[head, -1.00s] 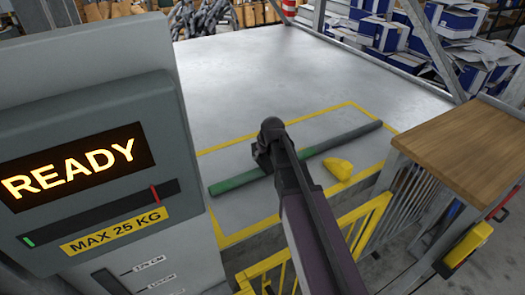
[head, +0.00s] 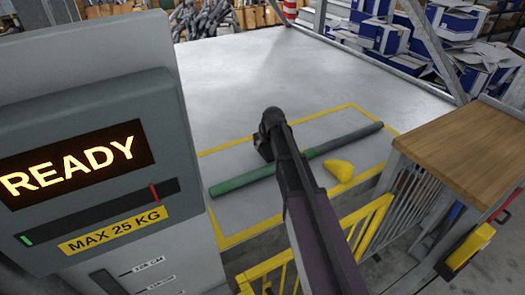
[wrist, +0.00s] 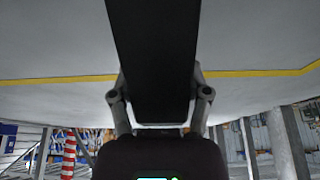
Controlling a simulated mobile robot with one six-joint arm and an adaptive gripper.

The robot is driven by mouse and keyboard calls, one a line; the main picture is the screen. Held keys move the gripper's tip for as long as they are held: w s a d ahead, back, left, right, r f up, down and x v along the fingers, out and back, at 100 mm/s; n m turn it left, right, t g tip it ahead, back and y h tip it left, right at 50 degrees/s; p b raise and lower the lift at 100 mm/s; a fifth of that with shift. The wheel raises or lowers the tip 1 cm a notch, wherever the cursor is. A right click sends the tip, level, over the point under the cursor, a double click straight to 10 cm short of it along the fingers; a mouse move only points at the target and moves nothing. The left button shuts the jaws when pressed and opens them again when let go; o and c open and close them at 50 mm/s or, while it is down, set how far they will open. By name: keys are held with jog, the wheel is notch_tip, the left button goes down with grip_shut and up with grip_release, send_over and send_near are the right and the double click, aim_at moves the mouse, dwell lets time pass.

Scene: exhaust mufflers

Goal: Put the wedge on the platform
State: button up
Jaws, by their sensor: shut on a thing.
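My gripper (head: 268,140) is over the grey platform (head: 290,65), just beyond a long bar. In the wrist view my gripper (wrist: 160,100) has a finger on each side of a black, flat-sided piece, which looks like the wedge (wrist: 152,45), and is shut on it. In the head view only a small dark part of the wedge (head: 261,149) shows left of my arm; the rest is hidden. I cannot tell whether it touches the platform. The platform has a yellow outline near its front edge.
A green and dark grey bar (head: 240,182) lies across the outlined area. A yellow lump (head: 340,170) sits beside it. Yellow railing (head: 370,225) and a wooden-topped stand (head: 465,150) are at front right, a READY panel (head: 85,170) at left. The platform's back is clear.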

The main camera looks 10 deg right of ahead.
aim_at(263, 149)
jog(key=shift+d+b+x, duration=0.25)
jog(key=shift+b+x, duration=0.75)
jog(key=shift+x, duration=0.1)
jog(key=shift+f+b, duration=0.8)
jog(key=shift+f, duration=0.05)
jog(key=o, duration=1.3)
jog(key=shift+r, duration=0.25)
jog(key=p+v, duration=1.1)
jog(key=shift+s+r, duration=0.15)
jog(key=shift+r, duration=0.15)
